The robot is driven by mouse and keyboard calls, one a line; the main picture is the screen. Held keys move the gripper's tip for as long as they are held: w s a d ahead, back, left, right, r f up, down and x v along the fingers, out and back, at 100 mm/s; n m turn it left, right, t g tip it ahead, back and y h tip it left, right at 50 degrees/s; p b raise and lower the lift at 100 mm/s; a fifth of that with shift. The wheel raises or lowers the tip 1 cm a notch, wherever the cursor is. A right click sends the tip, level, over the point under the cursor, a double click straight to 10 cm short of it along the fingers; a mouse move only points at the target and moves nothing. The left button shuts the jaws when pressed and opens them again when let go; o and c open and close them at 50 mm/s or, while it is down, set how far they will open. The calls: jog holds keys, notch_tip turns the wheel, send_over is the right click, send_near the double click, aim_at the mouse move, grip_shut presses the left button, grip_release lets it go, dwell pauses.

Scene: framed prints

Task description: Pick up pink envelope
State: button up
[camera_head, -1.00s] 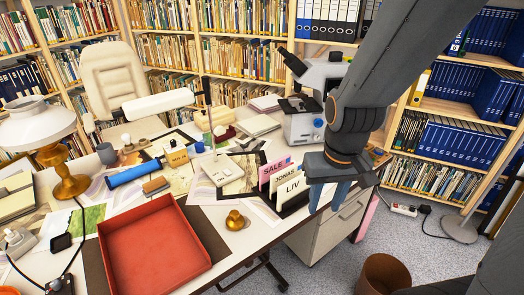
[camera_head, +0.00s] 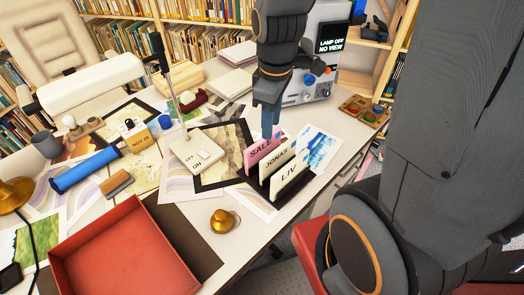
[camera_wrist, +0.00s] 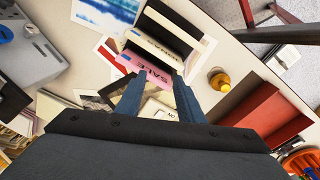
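The pink envelope (camera_head: 264,153), marked SALE, stands upright at the back of a black rack (camera_head: 294,199). White cards marked JONAS (camera_head: 277,162) and LIV (camera_head: 290,179) stand in front of it. My gripper (camera_head: 267,132) points down above the pink envelope, its tips close to the top edge in the head view. In the wrist view the pink envelope (camera_wrist: 135,63) lies near and partly between the two spread fingers (camera_wrist: 158,76). They are apart, and I see nothing gripped. Whether the tips touch the envelope I cannot tell.
A red tray (camera_head: 120,255) and a brass bell-like knob (camera_head: 222,220) are on the desk left of the rack. A microscope-like device with a screen (camera_head: 331,45) stands behind. A switch box (camera_head: 198,153) sits left of the rack. Prints lie flat around it.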

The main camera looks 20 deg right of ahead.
aim_at(263, 151)
jog(key=w+f+n, duration=0.1)
jog(key=n, duration=0.3)
jog(key=w+f+n+b, duration=0.1)
jog(key=w+n, duration=0.1)
jog(key=n, duration=0.2)
jog(key=w+f+n, duration=0.1)
jog(key=w+n, duration=0.1)
jog(key=n, duration=0.2)
jog(key=shift+d+f+n+g+b, duration=0.1)
jog(key=shift+f+n+g+b, duration=0.25)
jog(key=shift+f+n+g, duration=0.05)
jog(key=shift+f, duration=0.5)
jog(key=shift+w+f+p, duration=0.2)
jog(key=shift+f+p, duration=0.65)
jog(key=shift+f, duration=2.55)
grip_shut()
